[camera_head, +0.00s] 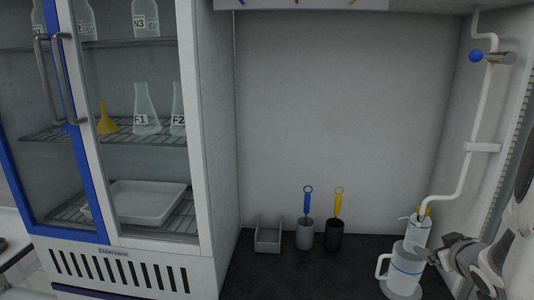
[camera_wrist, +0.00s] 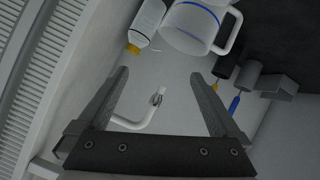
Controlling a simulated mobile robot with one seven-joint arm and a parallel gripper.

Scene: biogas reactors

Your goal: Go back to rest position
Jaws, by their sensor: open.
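My gripper (camera_head: 432,257) is at the lower right of the head view, close to the right side of a white jug (camera_head: 404,268). The wrist view shows my gripper (camera_wrist: 160,75) with its two dark fingers spread wide and nothing between them. The jug (camera_wrist: 192,28), with a blue line and a handle, is beyond the fingertips there. A white bottle (camera_wrist: 147,22) with a yellow part lies beside it in that view. In the head view the bottle (camera_head: 414,233) stands behind the jug, under the white pipe. Whether a finger touches the jug cannot be told.
A white pipe (camera_head: 475,125) with a blue-knobbed valve (camera_head: 477,56) runs down the right wall. A grey bin (camera_head: 268,237) and two cups (camera_head: 305,236) (camera_head: 334,236) with blue and yellow tools stand at the back. A glass-doored cabinet (camera_head: 202,120) is left. The dark counter's middle front is clear.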

